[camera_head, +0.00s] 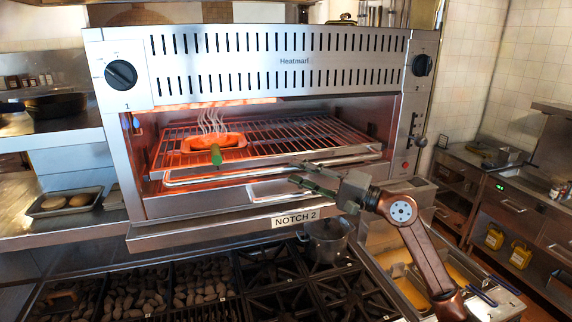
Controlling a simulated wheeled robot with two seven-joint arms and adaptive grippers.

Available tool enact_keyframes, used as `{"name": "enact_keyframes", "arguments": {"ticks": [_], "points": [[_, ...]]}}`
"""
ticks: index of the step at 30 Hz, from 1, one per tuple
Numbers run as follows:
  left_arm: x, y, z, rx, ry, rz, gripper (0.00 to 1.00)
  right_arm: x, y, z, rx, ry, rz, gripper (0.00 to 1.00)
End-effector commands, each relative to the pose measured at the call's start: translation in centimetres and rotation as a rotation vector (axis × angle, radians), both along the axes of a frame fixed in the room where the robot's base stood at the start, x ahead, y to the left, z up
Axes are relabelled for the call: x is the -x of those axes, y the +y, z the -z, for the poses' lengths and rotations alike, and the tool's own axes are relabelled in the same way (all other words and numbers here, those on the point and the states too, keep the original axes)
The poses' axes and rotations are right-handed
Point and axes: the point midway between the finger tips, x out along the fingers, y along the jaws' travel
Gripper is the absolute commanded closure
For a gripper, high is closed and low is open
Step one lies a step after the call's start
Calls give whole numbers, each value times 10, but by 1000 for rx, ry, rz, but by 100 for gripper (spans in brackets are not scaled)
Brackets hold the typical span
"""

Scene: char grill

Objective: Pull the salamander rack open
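The salamander (287,73) is a steel unit with a wide open front and a glowing orange interior. Its wire rack (290,138) lies level in the opening, with a pale handle bar (225,176) along its front. A hot orange pan with a green handle (214,144) steams on the rack's left part. My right gripper (297,173) reaches in from the right at the handle bar, right of its middle. Its two dark fingers are apart; I cannot tell whether they touch the bar. My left gripper is not in view.
A lower tray with its own handle sits above the "NOTCH 2" label (295,219). Below are burner grates (270,272), a charcoal bed (150,288) and a metal pot (327,238). A tray of buns (66,213) stands left. A counter (480,165) stands right.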

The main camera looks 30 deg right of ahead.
Motion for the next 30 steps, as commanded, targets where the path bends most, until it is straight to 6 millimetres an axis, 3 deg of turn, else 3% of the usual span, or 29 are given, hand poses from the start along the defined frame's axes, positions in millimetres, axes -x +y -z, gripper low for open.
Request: {"name": "enact_keyframes", "arguments": {"ticks": [7,18,30], "points": [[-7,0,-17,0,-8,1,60,-27,18,-7,-3,0,-4,70],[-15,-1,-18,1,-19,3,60,-33,22,-5,-4,1,-5,70],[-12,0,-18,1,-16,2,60,-33,22,-5,-4,1,-5,98]]}}
